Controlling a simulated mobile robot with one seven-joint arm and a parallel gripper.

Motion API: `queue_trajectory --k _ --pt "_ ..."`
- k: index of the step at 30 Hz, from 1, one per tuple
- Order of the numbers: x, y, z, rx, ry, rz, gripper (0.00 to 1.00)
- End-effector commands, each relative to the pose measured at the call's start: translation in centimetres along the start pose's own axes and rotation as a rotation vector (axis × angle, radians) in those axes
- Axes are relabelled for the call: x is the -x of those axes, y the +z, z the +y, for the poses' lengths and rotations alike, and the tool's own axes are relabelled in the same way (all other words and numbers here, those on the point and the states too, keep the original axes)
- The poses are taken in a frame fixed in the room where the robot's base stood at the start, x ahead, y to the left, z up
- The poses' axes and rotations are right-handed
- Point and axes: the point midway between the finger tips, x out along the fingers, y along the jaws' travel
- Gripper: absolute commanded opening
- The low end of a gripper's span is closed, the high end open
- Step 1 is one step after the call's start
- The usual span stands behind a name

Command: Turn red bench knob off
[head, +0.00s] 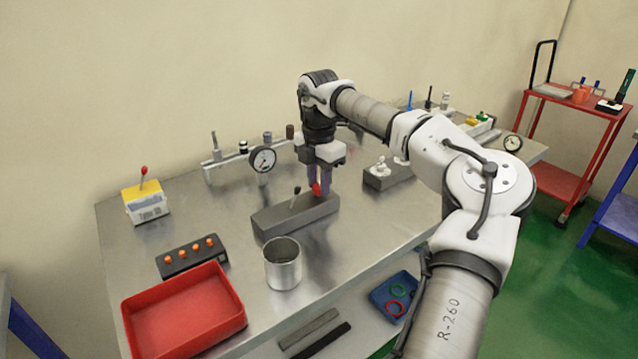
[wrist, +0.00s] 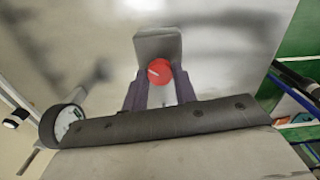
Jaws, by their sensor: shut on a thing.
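The red bench knob (head: 316,188) sits on the right part of a long grey block (head: 275,220) on the metal bench. In the wrist view the red knob (wrist: 159,71) is round with a pale pointer line slanting across it. My gripper (head: 320,182) points down over the block, and its fingers are shut on the red knob, one on each side. In the wrist view the gripper (wrist: 159,85) fingers reach up to the knob's sides. A black-tipped lever (head: 296,192) stands on the block just left of the knob.
A steel cup (head: 283,265) stands in front of the block. A red tray (head: 185,318) and a box with orange buttons (head: 190,256) are at front left. A dial gauge (head: 263,159) on a pipe stands behind. A grey block with a white valve (head: 385,175) is to the right.

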Motion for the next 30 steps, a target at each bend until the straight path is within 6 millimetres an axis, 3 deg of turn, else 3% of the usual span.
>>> queue_trajectory --k 9,25,26,30 --pt "0.12 0.1 0.05 -0.12 0.003 -0.004 0.05" --pt "0.17 0.1 0.05 -0.144 0.004 -0.003 0.05" --pt "0.17 0.1 0.05 -0.144 0.004 -0.003 0.29" --pt "0.13 0.08 0.03 -0.143 0.003 -0.003 0.47"
